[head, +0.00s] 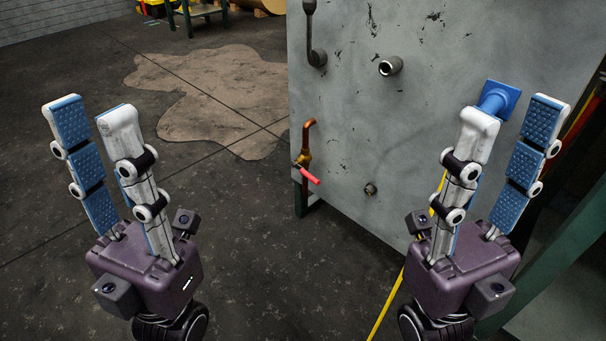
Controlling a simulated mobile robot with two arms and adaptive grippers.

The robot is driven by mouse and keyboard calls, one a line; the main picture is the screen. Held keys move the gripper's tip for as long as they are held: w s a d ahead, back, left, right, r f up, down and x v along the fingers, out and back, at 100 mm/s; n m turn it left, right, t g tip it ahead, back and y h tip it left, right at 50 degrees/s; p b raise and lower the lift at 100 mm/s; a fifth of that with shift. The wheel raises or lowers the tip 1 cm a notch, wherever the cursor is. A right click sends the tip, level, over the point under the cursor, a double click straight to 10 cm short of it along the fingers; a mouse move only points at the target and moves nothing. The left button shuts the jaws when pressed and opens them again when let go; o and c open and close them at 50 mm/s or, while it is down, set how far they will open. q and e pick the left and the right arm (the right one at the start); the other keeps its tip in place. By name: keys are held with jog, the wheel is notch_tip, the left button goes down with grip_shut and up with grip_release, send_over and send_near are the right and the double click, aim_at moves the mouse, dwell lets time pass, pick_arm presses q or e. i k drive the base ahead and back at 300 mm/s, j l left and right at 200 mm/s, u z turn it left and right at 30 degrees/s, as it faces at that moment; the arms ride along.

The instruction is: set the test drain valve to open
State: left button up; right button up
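A small valve with a red lever handle (309,176) and a brass body (303,159) sits on a copper pipe (308,135) at the left edge of the grey metal panel. The lever slants down to the right, across the line of the pipe. No label shows, so I cannot tell from the frame that this is the test drain valve. My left gripper (90,110) is open and empty, left of the valve and apart from it. My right gripper (512,110) is open and empty, to the right of the valve, in front of the panel.
The grey panel (350,100) carries a pipe stub (390,66), a dark bent pipe (316,55), a small fitting (370,189) and a blue flanged part (498,98), partly hidden behind my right gripper. A yellow line (392,295) runs along the floor. Floor left of the panel is clear.

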aim_at(302, 170)
jog(key=i+j+z, duration=0.1)
jog(key=i+j, duration=0.35)
jog(key=i, duration=0.2)
jog(key=i+j+z, duration=0.1)
jog(key=i+j, duration=0.45)
jog(key=i+z, duration=0.1)
jog(key=z, duration=1.15)
